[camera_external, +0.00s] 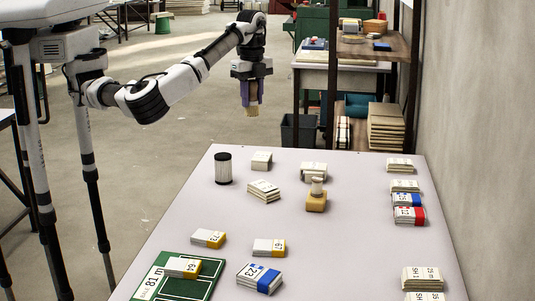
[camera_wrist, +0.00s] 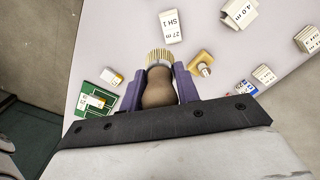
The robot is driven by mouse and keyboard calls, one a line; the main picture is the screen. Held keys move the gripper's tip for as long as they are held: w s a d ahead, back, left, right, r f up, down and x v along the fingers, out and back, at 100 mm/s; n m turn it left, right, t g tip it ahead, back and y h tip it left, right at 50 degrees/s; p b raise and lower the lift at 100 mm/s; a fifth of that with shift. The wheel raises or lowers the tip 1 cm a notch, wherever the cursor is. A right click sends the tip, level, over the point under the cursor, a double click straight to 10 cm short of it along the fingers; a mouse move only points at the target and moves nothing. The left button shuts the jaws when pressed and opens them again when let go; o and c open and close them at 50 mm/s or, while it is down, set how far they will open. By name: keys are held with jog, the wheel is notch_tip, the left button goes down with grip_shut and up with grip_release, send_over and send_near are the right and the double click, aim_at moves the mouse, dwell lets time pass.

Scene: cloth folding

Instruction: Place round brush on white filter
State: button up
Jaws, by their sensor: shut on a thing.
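The round brush (camera_wrist: 158,90) has a brown rounded handle and pale bristles. My gripper (camera_wrist: 158,86) is shut on its handle between two purple fingers, with the bristles pointing away from the wrist. In the external view my gripper (camera_external: 250,97) holds the brush (camera_external: 253,111) in the air, beyond the table's far edge. The white filter (camera_external: 223,169), a white cylinder with dark ends, stands upright near the table's far left corner. The brush is above and apart from it. I cannot make out the filter in the wrist view.
On the pale table (camera_external: 330,245) a wooden block with a white knob (camera_external: 316,198) stands right of the filter. A label stack (camera_external: 263,191) and a white block (camera_external: 261,160) are near the filter. A green board (camera_external: 180,277) lies front left. Several stacks line the right side.

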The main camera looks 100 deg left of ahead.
jog(key=s+a+r+n+b, duration=0.3)
jog(key=s+a+n, duration=0.2)
jog(key=s+a, duration=0.55)
send_near(223, 155)
jog(key=shift+f, duration=2)
jog(key=shift+f, duration=0.2)
jog(key=o, duration=1)
notch_tip(223, 155, up, 12)
jog(key=shift+r, duration=0.25)
